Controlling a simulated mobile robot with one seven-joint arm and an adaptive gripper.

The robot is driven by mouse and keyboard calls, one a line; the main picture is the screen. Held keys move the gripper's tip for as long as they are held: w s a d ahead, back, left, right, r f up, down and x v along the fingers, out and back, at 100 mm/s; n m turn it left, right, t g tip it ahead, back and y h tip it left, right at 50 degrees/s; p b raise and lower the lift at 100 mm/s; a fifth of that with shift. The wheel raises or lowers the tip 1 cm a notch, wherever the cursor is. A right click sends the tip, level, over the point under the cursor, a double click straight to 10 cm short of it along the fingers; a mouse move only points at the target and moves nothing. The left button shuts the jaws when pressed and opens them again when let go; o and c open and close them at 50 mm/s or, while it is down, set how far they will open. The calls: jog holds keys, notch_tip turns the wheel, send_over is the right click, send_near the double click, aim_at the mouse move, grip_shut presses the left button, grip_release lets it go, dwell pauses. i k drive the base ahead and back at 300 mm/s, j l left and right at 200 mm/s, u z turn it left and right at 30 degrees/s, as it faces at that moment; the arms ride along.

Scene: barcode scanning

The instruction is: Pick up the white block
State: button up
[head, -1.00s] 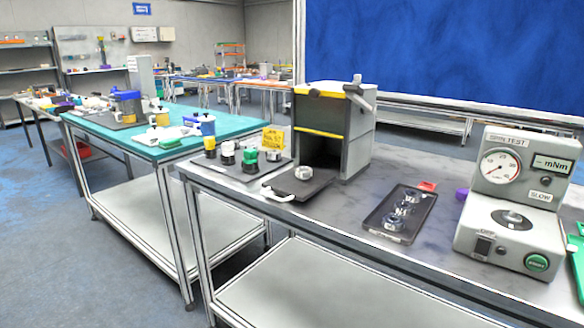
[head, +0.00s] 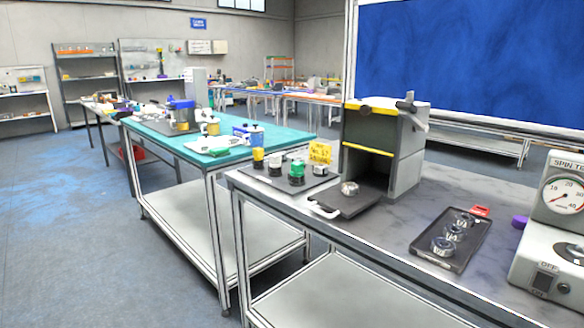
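I cannot tell for sure which thing is the white block. A small white-and-black piece (head: 276,165) stands on a dark mat (head: 262,176) at the left end of the grey table. A pale grey-and-black piece (head: 320,169) stands on the same mat, in front of a yellow sign (head: 320,152). A green-and-black piece (head: 296,173) and a yellow-and-black piece (head: 258,158) are beside them. My gripper is not in view.
The grey table (head: 390,232) also holds an open-fronted box (head: 408,150), a dark tray with metal rings (head: 476,246) and a dial tester (head: 545,270). A teal table (head: 160,129) with clutter stands to the left. The floor (head: 60,230) at the far left is clear.

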aim_at(275, 159)
jog(key=i+j+z, duration=0.15)
jog(key=z, duration=0.3)
jog(key=i+j+z, duration=0.1)
jog(key=j+z, duration=0.25)
jog(key=z, duration=0.15)
jog(key=i+j+z, duration=0.2)
jog(key=j, duration=0.4)
jog(key=j+z, duration=0.2)
jog(key=j, duration=0.35)
jog(key=i+j+z, duration=0.15)
jog(key=j, duration=2.35)
jog(key=i+j, duration=0.25)
jog(key=i, duration=0.2)
